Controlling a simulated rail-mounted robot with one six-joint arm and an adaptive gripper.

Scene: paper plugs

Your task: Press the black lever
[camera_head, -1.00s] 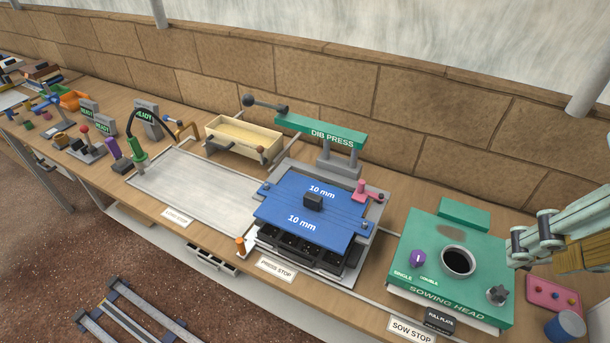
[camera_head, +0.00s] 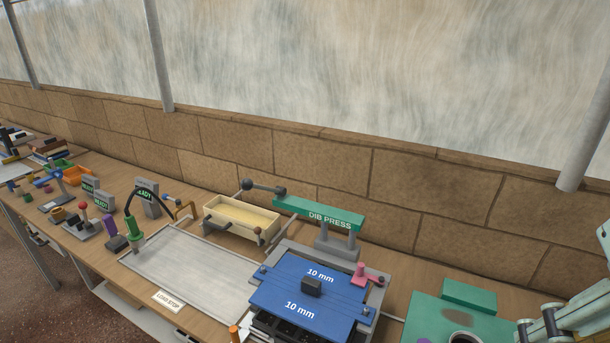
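The dark lever (camera_head: 263,188), a bar with a round knob at each end, sticks out to the left from the green head of the dib press (camera_head: 318,214). It stands above the back of the bench, over a pale wooden tray. Part of my pale green arm (camera_head: 570,322) shows at the lower right edge, well apart from the lever. My gripper's fingertips do not show.
A blue plate (camera_head: 290,305) marked 10 mm lies under the press, with a pink handle (camera_head: 363,275) beside it. The wooden tray (camera_head: 240,217) stands behind a bare grey load bed (camera_head: 190,272). The green sowing head (camera_head: 428,310) is partly cut off.

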